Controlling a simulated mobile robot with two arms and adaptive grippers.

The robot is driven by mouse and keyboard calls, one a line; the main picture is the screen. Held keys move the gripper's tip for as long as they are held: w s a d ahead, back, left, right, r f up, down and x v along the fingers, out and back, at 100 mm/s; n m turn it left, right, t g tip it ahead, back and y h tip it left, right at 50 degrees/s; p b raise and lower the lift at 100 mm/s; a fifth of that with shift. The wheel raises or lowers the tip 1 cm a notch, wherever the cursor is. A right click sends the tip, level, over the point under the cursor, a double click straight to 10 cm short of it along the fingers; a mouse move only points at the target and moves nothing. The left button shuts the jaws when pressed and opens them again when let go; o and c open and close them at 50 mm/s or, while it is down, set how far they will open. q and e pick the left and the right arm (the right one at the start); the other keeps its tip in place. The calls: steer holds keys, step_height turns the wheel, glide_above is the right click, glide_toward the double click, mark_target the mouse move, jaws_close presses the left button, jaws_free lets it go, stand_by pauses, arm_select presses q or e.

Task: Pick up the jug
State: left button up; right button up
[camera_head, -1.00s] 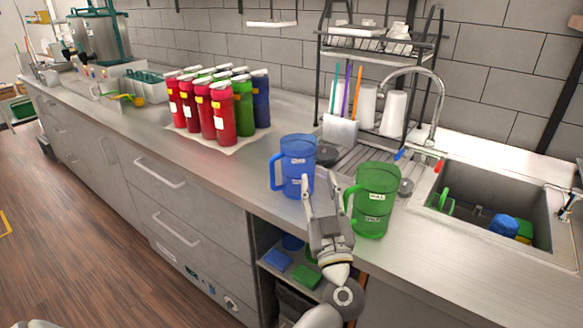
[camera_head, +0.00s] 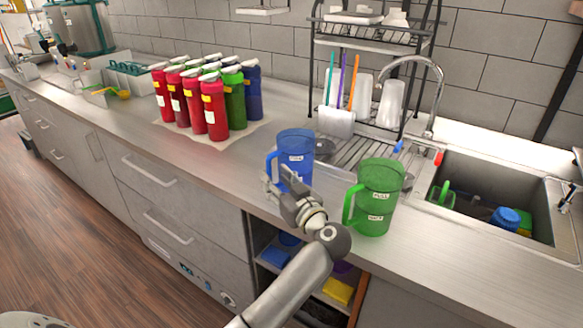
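A blue see-through jug (camera_head: 296,150) stands upright on the steel counter, its handle on the left side. A green see-through jug (camera_head: 378,192) stands upright to its right and nearer the counter's front edge, with white labels and its handle on the left. My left gripper (camera_head: 272,178) is in front of the blue jug at its handle side. Its fingertips look spread apart, close to the lower part of the handle. I cannot tell whether they touch it. The gripper covers the jug's lower front. My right gripper is not in view.
Several red, green and blue bottles (camera_head: 213,109) stand on a mat to the left. A drying rack (camera_head: 365,45) and tap (camera_head: 438,95) are behind the jugs. A sink (camera_head: 486,170) is at the right. An open shelf (camera_head: 318,290) under the counter holds sponges.

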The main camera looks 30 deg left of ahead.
mark_target(270, 174)
arm_select(q)
steer(key=x, duration=0.3)
steer(key=shift+w+a+p, duration=0.1)
steer(key=shift+a+p, duration=0.2)
steer(key=shift+a, duration=0.1)
steer(key=shift+w+a+f, duration=0.15)
steer(key=shift+a, duration=0.1)
steer(key=shift+d, duration=0.1)
steer(key=shift+c, duration=0.5)
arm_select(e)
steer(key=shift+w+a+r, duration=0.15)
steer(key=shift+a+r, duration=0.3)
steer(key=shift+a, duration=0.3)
arm_select(q)
steer(key=c, duration=0.7)
jaws_close()
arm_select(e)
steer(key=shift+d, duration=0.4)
